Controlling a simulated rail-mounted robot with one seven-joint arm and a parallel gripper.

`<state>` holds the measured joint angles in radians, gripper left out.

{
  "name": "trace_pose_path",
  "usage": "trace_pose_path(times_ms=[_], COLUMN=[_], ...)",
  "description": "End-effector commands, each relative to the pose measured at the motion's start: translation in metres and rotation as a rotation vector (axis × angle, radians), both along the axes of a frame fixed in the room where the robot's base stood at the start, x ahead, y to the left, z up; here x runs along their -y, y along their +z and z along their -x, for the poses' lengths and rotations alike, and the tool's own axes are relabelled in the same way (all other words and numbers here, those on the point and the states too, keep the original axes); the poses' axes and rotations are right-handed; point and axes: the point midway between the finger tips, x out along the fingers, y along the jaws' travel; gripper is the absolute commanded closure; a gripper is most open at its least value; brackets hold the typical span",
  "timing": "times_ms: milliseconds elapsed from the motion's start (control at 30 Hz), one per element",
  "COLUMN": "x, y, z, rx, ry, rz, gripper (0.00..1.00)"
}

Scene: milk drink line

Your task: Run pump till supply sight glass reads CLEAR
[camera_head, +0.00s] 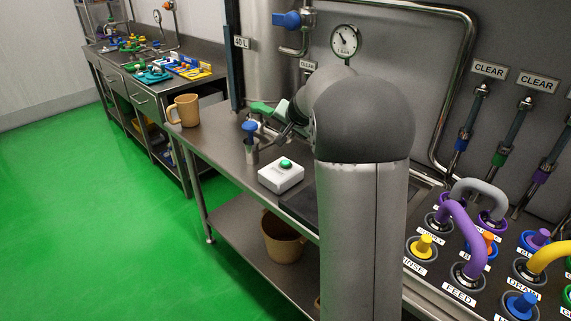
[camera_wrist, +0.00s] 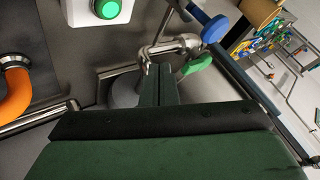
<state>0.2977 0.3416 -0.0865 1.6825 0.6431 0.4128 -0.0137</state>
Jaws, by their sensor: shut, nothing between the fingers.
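A white box (camera_head: 281,175) with a round green button (camera_head: 286,164) sits on the steel bench. The button also shows at the top of the wrist view (camera_wrist: 107,8). My gripper (camera_wrist: 159,70) is shut and empty, and the button is up and left of its fingertips there. Signs reading CLEAR hang on the back wall (camera_head: 489,71) (camera_head: 538,83), above narrow vertical tubes. A smaller sign by the tank (camera_head: 307,65) also appears to read CLEAR. I cannot tell which sign belongs to the supply sight glass. My arm hides part of the bench and wall in the head view.
A blue-handled valve (camera_head: 250,131) and a green lever (camera_head: 262,108) stand near the box. A tan mug (camera_head: 183,110) is at the bench's left end. A pressure gauge (camera_head: 345,41) is on the wall. A panel with a purple hose (camera_head: 461,235) and coloured plugs is right.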

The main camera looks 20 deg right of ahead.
Motion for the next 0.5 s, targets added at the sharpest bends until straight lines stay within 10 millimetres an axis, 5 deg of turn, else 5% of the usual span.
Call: trace_pose_path(times_ms=[500], x=[0.0], y=[-0.028], z=[0.0], rx=[-0.002], ry=[0.0], rz=[0.001], gripper=[1.0])
